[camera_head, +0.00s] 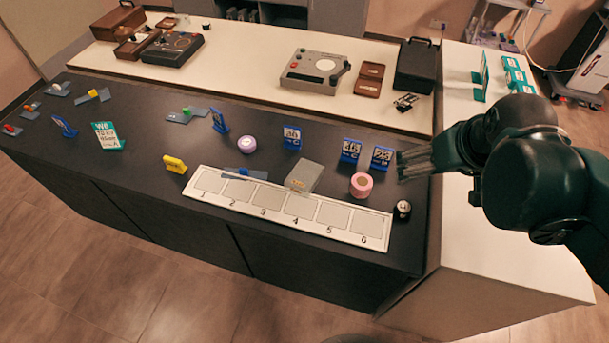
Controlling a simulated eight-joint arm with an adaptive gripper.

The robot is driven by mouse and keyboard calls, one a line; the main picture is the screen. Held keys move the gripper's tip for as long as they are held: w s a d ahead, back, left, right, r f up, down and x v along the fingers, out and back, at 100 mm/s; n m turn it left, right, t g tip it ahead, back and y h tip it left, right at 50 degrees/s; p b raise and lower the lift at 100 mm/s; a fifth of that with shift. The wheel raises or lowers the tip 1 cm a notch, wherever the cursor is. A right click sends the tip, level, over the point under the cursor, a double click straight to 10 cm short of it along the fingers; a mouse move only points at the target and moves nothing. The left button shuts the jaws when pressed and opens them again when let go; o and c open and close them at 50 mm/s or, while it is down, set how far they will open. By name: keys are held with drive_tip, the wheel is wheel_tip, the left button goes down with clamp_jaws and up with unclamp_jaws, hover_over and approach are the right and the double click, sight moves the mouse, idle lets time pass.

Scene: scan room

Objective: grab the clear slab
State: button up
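A greyish, see-through slab (304,177) lies at the upper edge of a white numbered board (376,228), near the spaces marked 3 and 4. It looks like the clear slab, and nothing covers it. My gripper (402,165) reaches in from the right over the dark counter's right end, its grey fingers pointing left. It is apart from the slab, to its right. The fingers blur together, so I cannot tell whether they are open or shut. No object shows between them.
Between slab and gripper stand a pink tape roll (361,185) and blue number stands (381,158). A small black-and-white round item (402,209) is by the board's right end.

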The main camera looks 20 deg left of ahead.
drive_tip(key=w+a+f+n+g+p, duration=0.1)
drive_tip(key=w+a+n+g+p, duration=0.15)
drive_tip(key=w+a, duration=0.4)
drive_tip(key=n+g+p, duration=0.4)
drive_tip(key=n+p, duration=0.2)
drive_tip(key=n, duration=0.4)
hover_over(305, 173)
drive_tip(key=shift+m+h, duration=0.25)
drive_tip(key=shift+h, duration=0.15)
drive_tip(key=f, duration=1.4)
drive_tip(key=shift+w+d, duration=0.2)
drive_tip(key=shift+d, duration=0.05)
drive_tip(key=shift+s+a+f, duration=0.1)
drive_tip(key=shift+a+f, duration=0.05)
drive_tip(key=shift+f, duration=0.1)
drive_tip(key=shift+s+f+b, duration=0.1)
drive_tip(key=shift+f+b, duration=0.25)
drive_tip(key=shift+f, duration=0.95)
drive_tip(key=shift+s+a+f+b, duration=0.1)
drive_tip(key=shift+f+b, duration=0.25)
drive_tip(key=shift+f, duration=2.25)
